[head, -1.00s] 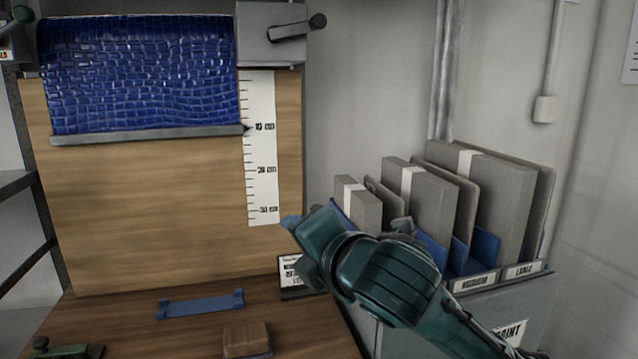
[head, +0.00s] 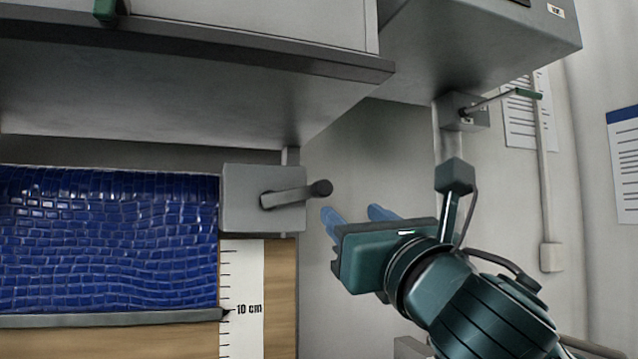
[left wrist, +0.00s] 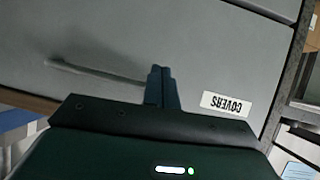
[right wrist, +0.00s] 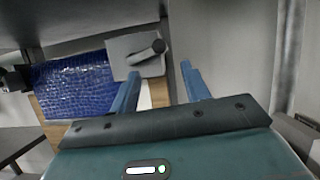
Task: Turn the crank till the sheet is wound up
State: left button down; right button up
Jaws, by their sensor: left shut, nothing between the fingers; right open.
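The blue sheet (head: 110,240) hangs in front of a wooden board, with a grey bar (head: 110,319) along its lower edge. The bar's pointer is at about the 10 cm mark of the white scale (head: 241,300). The crank (head: 285,197) sticks out from a grey box (head: 238,215), its dark knob pointing right. My right gripper (head: 352,213) is open and empty, just right of and below the knob; the crank also shows beyond its fingers in the right wrist view (right wrist: 146,53). My left gripper (left wrist: 160,72) is shut and empty, near a grey front labelled COVERS.
A grey cabinet (head: 180,80) overhangs the sheet and crank box. A wall box with a green-tipped lever (head: 463,112) is at the upper right. Bare wall lies between the crank and that box. A handle bar (left wrist: 95,72) is left of my left fingers.

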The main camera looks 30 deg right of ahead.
aim_at(326, 191)
jog(key=p+x, duration=0.3)
jog(key=x, duration=0.8)
jog(key=shift+r, duration=0.15)
pick_arm(q)
jog(key=shift+s+a+g+y, duration=0.15)
jog(key=shift+s+a+y, duration=0.1)
jog(key=shift+a, duration=0.25)
jog(key=shift+s+a+g+y, duration=0.15)
jog(key=shift+a+y, duration=0.1)
jog(key=shift+a, duration=0.2)
pick_arm(e)
jog(key=shift+w, duration=0.45)
pick_arm(q)
jog(key=shift+r, duration=0.1)
jog(key=shift+r, duration=0.1)
pick_arm(e)
jog(key=shift+r, duration=0.1)
grip_shut()
